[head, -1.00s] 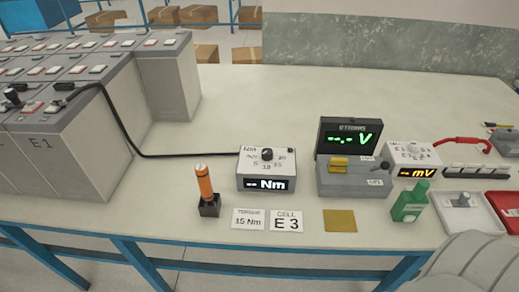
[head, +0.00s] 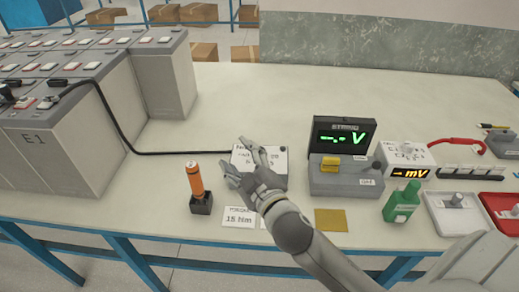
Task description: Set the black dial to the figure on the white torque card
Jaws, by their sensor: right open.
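The white torque card (head: 238,217) lies near the table's front edge and reads 15 Nm. The white dial box (head: 279,161) stands behind it, with a black cable running from its left side. My right gripper (head: 237,154) is open over the front left of this box. Its fingers and wrist hide the black dial, most of the scale and the display, so the dial's setting cannot be read. I cannot tell whether the fingers touch the dial. My left gripper is not in view.
An orange-handled tool (head: 196,181) stands upright in a black holder left of my gripper. A grey voltmeter unit (head: 345,178) and a green bottle (head: 402,203) stand to the right. Grey battery blocks (head: 62,160) fill the left. The table behind the dial box is clear.

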